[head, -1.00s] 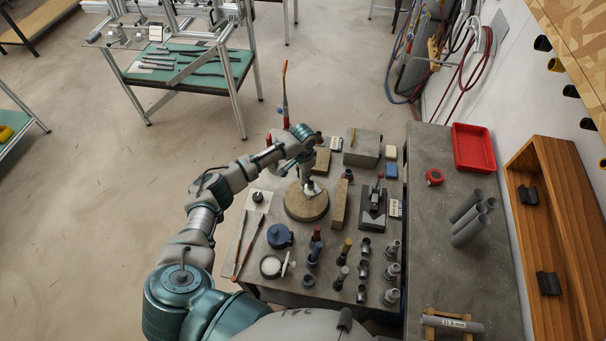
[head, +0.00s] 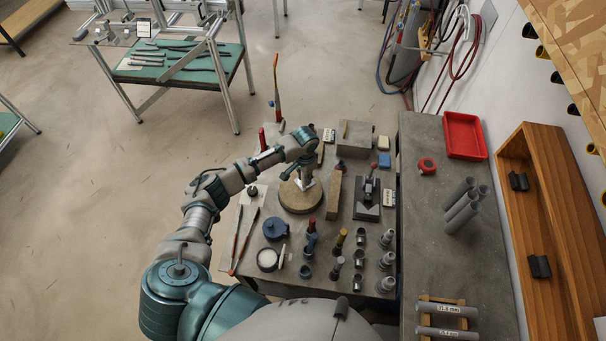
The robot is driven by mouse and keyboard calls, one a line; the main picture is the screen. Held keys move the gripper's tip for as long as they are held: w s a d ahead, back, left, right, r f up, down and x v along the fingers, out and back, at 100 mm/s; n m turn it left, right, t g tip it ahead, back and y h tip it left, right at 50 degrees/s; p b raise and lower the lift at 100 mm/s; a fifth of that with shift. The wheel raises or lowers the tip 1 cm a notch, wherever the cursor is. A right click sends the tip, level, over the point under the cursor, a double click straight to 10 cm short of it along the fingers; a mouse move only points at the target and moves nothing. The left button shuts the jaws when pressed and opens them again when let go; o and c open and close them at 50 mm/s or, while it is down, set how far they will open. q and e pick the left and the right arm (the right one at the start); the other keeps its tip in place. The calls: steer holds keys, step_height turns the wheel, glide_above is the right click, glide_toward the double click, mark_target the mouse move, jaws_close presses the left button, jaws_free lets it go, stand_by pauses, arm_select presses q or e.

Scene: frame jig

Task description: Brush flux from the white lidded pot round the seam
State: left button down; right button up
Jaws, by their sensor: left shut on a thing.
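My left gripper (head: 304,180) points down over the round tan disc (head: 300,201) on the bench. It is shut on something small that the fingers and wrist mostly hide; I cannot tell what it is. A round pot with white contents or a white top (head: 267,260) stands at the front left of the bench, with a slim pale stick (head: 282,256) beside it. A blue lidded pot (head: 275,230) stands just behind it. I cannot make out the seam. My right gripper is out of view.
Several sockets and fittings (head: 386,262) stand in rows at the front right. A tan block (head: 334,196) and a dark clamp stand (head: 367,205) are right of the disc. Tall orange-handled tool (head: 276,90) rises behind. A red tray (head: 464,136) lies on the side counter.

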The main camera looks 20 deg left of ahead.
arm_select(q)
steer(key=shift+f, duration=0.1)
steer(key=shift+r, duration=3.55)
